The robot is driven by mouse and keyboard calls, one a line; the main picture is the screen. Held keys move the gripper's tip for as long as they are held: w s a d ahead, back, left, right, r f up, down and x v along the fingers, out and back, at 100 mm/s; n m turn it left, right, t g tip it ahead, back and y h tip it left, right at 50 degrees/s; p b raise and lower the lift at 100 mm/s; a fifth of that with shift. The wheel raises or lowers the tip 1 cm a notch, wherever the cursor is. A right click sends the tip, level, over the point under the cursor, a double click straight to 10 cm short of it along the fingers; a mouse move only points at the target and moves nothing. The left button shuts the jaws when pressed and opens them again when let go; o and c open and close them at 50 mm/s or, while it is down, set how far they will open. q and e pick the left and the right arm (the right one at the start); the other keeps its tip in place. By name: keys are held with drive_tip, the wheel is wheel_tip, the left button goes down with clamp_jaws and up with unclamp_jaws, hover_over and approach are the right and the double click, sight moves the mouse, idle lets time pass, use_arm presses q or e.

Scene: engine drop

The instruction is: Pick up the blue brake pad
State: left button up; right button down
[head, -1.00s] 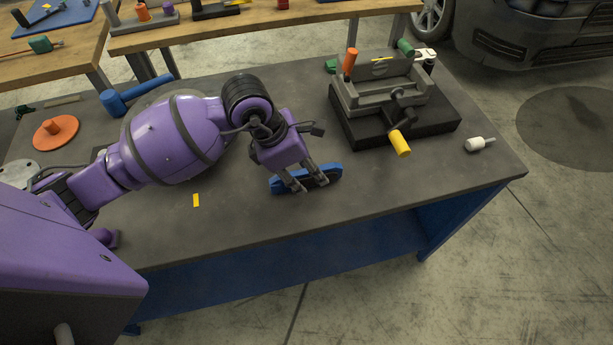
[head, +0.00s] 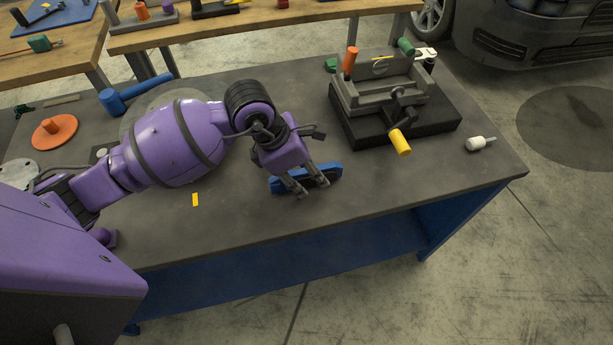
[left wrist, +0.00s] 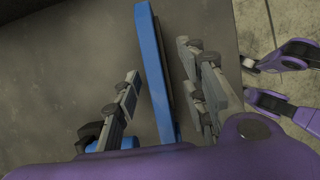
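The blue brake pad (head: 333,171) stands on edge or lies on the grey workbench near its front edge; I cannot tell which. In the left wrist view the blue pad (left wrist: 153,65), with a dark face on its right side, runs between my left fingers. My left gripper (head: 311,188) is open and straddles the pad, one finger on each side, with a visible gap on the left side. It also shows in the left wrist view (left wrist: 163,94). My right gripper (left wrist: 247,77) is at the right of the left wrist view, its fingers apart and empty; the head view does not show it.
A grey vise-like fixture (head: 365,99) on a black base (head: 440,125) stands right of the pad. A white-tipped part (head: 475,144) lies near the right edge. A blue hammer (head: 112,102), an orange disc (head: 55,131) and a yellow tag (head: 195,199) are on the left.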

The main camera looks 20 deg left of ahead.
use_arm(q)
clamp_jaws()
drive_tip(key=shift+r, duration=0.2)
